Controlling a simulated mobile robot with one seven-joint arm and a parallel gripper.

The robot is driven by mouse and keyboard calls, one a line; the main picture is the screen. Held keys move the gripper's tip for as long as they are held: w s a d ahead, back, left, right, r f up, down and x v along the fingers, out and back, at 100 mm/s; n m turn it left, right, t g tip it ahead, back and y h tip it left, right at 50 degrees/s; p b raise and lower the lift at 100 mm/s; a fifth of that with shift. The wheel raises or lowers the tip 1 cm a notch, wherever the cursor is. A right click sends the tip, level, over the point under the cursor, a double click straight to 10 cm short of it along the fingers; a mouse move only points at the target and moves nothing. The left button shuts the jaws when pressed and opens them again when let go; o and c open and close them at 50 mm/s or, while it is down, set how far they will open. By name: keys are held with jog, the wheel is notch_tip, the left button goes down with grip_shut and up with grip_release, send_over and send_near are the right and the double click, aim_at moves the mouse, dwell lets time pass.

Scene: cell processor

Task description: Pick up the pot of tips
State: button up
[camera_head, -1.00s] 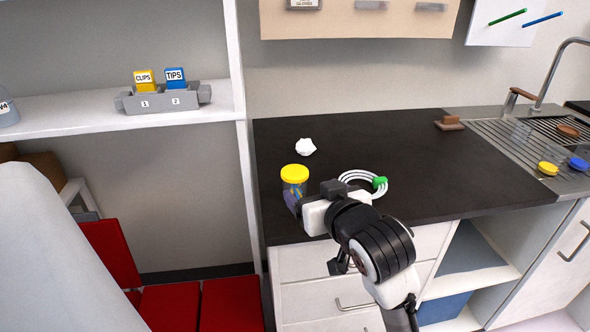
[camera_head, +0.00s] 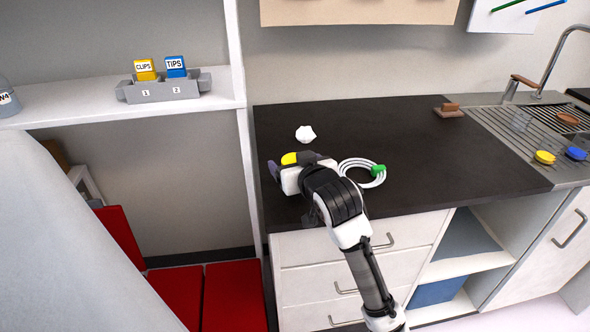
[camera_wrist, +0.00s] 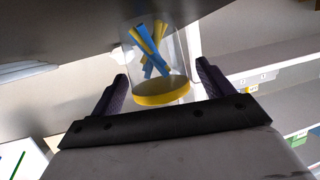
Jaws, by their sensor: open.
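A clear pot (camera_wrist: 158,50) with a yellow lid (camera_wrist: 160,92) holds yellow and blue strips; I see no label on it. In the head view, its yellow lid (camera_head: 290,158) shows on the dark counter, and my gripper hides most of its body. My gripper (camera_wrist: 162,70) is open, with one dark finger on each side of the pot in the wrist view. Gaps show between the fingers and the pot near the lid. On the shelf, a blue TIPS card (camera_head: 176,66) and a yellow CLIPS card (camera_head: 145,70) stand in a grey holder (camera_head: 160,92).
A coiled white cable with a green plug (camera_head: 377,170) lies right of my gripper. A crumpled white piece (camera_head: 305,134) lies behind it. A brown block (camera_head: 449,110) and a sink drainer (camera_head: 520,125) are farther right. The shelf's white upright (camera_head: 241,110) borders the counter on the left.

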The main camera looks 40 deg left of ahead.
jog(key=c, duration=1.1)
jog(key=shift+o, duration=0.2)
jog(key=shift+r, duration=0.15)
notch_tip(320, 180, up, 20)
jog(key=shift+o, duration=1.2)
jog(key=c, duration=0.7)
jog(key=shift+o, duration=0.2)
jog(key=shift+f, duration=0.25)
